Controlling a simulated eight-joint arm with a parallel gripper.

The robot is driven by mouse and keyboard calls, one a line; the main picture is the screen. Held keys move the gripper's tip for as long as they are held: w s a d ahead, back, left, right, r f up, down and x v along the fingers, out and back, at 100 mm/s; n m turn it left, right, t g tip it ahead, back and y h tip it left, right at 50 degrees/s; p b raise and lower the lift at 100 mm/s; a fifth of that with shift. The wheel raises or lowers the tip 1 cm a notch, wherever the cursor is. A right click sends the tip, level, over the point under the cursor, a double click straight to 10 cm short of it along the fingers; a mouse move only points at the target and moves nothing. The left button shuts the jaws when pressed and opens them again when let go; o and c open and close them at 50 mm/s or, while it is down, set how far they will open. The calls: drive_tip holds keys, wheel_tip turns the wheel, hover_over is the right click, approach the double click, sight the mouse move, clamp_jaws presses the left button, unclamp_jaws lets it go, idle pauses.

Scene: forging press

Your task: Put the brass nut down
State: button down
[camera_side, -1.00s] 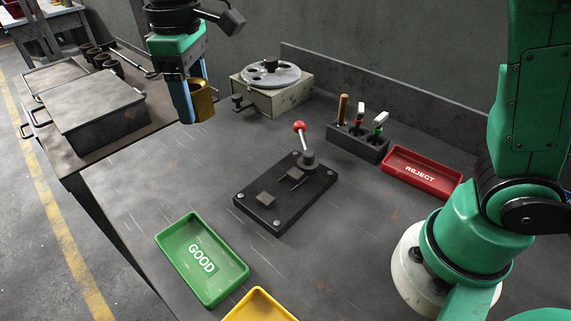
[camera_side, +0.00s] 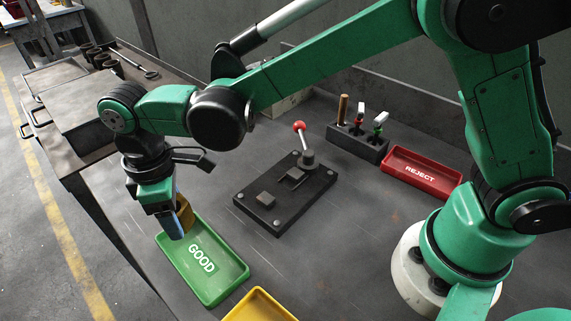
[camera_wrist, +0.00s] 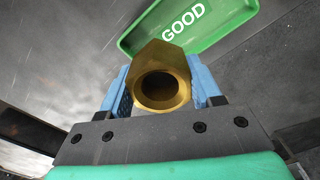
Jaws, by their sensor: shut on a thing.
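My gripper (camera_side: 177,222) is shut on the brass nut (camera_side: 185,212), near the far left end of the green GOOD tray (camera_side: 212,268). In the side view the gripper's blue fingers partly hide the nut. In the wrist view the nut (camera_wrist: 162,80) sits between the two blue fingers, its round hole facing the camera. The green tray (camera_wrist: 215,28) shows beyond the nut there, and the nut overlaps part of its edge. The tray looks empty where it is visible. I cannot tell the exact height of the nut above the bench.
A black fixture with a red-knobbed lever (camera_side: 285,193) stands mid-bench. A red REJECT tray (camera_side: 421,172) and a tool block (camera_side: 357,142) are behind it to the right. A yellow tray (camera_side: 258,306) lies at the front. The bench between fixture and green tray is clear.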

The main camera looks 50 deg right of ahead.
sight(189, 243)
drive_tip(key=shift+f, duration=2.7)
drive_tip(key=shift+f, duration=0.1)
drive_tip(key=shift+c, duration=2.2)
unclamp_jaws()
